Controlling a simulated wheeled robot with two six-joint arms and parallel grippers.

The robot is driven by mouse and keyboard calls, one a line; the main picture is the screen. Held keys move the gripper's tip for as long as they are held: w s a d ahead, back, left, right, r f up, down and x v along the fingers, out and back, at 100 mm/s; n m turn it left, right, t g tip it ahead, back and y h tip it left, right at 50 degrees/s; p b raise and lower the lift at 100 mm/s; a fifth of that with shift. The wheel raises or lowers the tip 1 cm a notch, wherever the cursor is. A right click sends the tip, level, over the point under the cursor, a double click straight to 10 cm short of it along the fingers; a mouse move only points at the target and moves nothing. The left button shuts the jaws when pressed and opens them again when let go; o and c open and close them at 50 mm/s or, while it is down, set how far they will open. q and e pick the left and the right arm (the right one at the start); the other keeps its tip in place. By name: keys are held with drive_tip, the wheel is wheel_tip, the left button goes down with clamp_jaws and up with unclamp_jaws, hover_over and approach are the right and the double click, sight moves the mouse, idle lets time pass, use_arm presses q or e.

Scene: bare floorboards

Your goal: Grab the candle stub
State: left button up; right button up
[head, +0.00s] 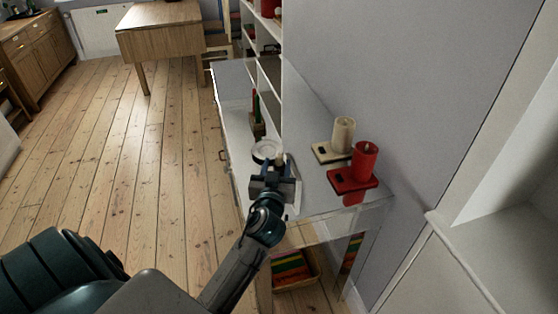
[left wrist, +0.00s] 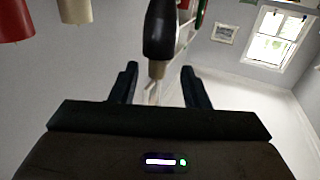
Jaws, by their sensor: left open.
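A short cream piece that looks like the candle stub (head: 281,157) shows just past my left gripper (head: 273,183) in the head view. In the left wrist view a pale tan stub (left wrist: 157,69) sits at the narrow end of a dark bottle-like holder (left wrist: 158,30), which hangs from the top of that picture. The two fingers of my left gripper (left wrist: 160,82) are open, one on each side of the stub's end, with clear gaps. In the head view the gripper hides most of the holder. My right gripper is not in view.
A cream candle (head: 343,135) and a red candle (head: 365,160) stand on small bases to the right on the white cabinet top. A round white dish (head: 266,152) lies beside the stub. The wall (head: 400,80) bounds the right; floorboards (head: 160,150) are clear at left.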

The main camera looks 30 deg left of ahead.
sight(279, 161)
use_arm(q)
drive_tip(key=x, duration=0.3)
drive_tip(key=shift+w+p, duration=0.3)
drive_tip(key=shift+s, duration=0.1)
drive_tip(key=shift+c, duration=0.4)
drive_tip(key=shift+d, duration=0.1)
clamp_jaws()
drive_tip(key=shift+r, duration=0.1)
